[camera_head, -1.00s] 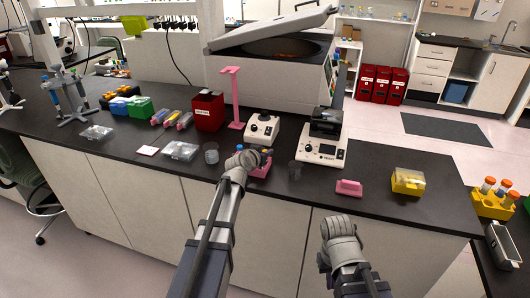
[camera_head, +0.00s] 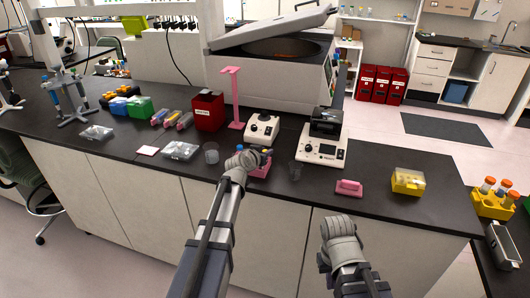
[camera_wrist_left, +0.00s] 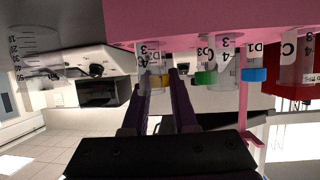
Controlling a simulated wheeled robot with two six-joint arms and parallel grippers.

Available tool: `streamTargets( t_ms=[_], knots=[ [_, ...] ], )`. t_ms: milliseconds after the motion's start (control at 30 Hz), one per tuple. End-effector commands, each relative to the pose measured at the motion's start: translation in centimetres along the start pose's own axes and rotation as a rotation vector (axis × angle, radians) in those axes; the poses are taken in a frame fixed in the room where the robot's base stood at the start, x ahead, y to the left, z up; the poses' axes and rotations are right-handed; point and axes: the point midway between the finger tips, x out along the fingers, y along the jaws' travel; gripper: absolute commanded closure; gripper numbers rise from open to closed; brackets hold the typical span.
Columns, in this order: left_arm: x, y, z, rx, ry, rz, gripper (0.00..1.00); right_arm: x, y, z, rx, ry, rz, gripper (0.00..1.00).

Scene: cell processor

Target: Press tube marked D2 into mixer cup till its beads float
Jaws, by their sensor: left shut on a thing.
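The pink rack (camera_head: 260,170) stands near the bench's front edge. No D2 mark is readable. In the head view my left gripper (camera_head: 246,160) covers part of the rack. The white mixer (camera_head: 262,130) stands just behind. My right gripper (camera_head: 342,230) hangs before the bench; its fingers are unclear.
Clear beakers stand left (camera_head: 211,154) and right (camera_head: 295,171) of the rack. A white device with a black top (camera_head: 322,147), a pink block (camera_head: 349,188) and a yellow box (camera_head: 408,181) are to the right. A pink stand (camera_head: 235,100) rises behind.

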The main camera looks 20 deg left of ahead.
Motion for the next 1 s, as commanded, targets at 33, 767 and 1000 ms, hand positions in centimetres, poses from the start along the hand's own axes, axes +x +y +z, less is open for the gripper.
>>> streamTargets(
  t_ms=[33, 767, 1000],
  knots=[
    [0.0, 0.0, 0.0, 0.000, 0.000, 0.000, 1.00, 0.0, 0.0, 0.0, 0.000, 0.000, 0.000, 1.00],
    [-0.5, 0.0, -1.2, 0.000, 0.000, 0.000, 1.00, -1.2, 0.1, 0.1, 0.000, 0.000, 0.000, 1.00],
    [-0.7, 0.0, -1.6, 0.000, 0.000, 0.000, 1.00, -1.7, 0.2, 0.1, 0.000, 0.000, 0.000, 1.00]
  ],
)
